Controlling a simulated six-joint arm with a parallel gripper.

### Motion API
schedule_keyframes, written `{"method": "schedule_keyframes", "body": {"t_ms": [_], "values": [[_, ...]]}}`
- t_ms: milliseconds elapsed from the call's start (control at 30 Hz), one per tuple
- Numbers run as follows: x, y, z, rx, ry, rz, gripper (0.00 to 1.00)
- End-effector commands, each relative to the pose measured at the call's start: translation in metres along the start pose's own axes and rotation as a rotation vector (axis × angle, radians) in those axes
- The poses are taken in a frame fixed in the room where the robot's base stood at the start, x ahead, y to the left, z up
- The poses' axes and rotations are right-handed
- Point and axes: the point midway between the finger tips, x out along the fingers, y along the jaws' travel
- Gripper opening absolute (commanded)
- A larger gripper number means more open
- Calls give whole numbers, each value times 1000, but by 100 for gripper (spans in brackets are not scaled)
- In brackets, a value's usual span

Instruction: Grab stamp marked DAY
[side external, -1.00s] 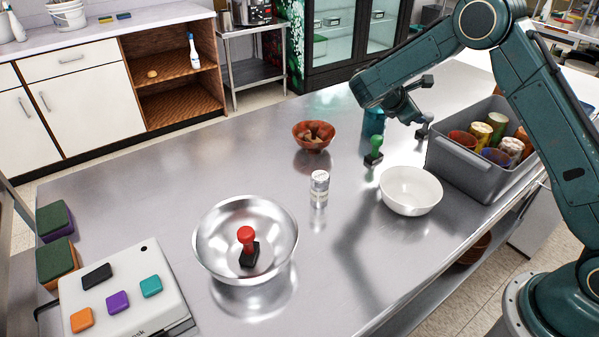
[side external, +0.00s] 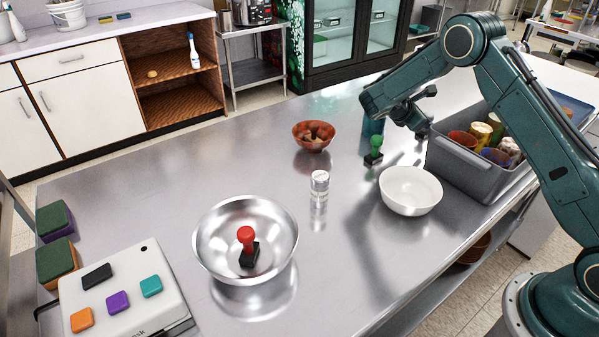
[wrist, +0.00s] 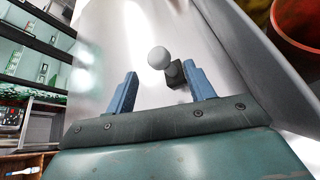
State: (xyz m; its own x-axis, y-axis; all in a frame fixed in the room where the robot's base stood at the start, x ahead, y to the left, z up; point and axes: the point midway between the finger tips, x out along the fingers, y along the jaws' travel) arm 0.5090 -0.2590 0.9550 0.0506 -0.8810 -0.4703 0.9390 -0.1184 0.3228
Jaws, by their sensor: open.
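A stamp with a grey round knob and a black base (wrist: 160,58) shows in the wrist view, in the gap ahead of the two blue fingers. My gripper (wrist: 163,88) is open and apart from it, as far as I can see. In the side view my gripper (side external: 421,130) hangs low behind the grey bin's left end and hides most of that spot. A red stamp with a black base (side external: 247,240) is in the steel bowl. I can read no DAY marking on any stamp.
The grey bin (side external: 465,170) with several cups is close to my gripper's right. The steel bowl (side external: 210,240) is farther left.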

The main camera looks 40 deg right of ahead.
Motion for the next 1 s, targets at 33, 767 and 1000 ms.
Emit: {"method": "schedule_keyframes", "body": {"t_ms": [33,767,1000], "values": [[8,-1,0,-1,0,-3,54],[48,-1,0,0,0,-2,54],[72,-1,-1,0,2,-1,54]]}}
